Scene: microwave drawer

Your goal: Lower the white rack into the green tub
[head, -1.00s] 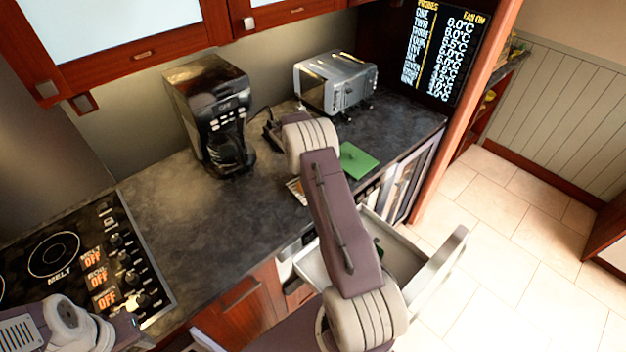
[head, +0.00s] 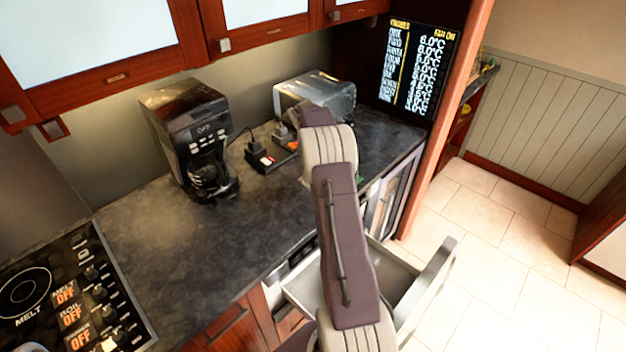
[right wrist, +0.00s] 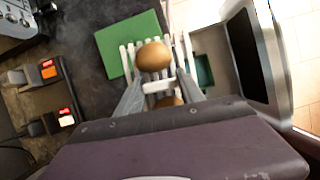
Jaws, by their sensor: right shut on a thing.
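The white rack (right wrist: 127,58) has thin bars and carries brown egg-like things (right wrist: 153,56). My right gripper (right wrist: 160,80) is shut on the rack's white handle (right wrist: 157,87) in the right wrist view. The rack appears between a green board (right wrist: 118,45) and the drawer; its height is hard to tell. The green tub (right wrist: 204,71) is in the open drawer, just right of the rack, partly hidden by it. In the head view my right arm hides the right gripper, rack and tub. My left gripper is not in view.
The open drawer (head: 440,283) sticks out below the counter (head: 185,245). A coffee maker (head: 189,125) stands left, and a cooktop (head: 50,300) is at bottom left.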

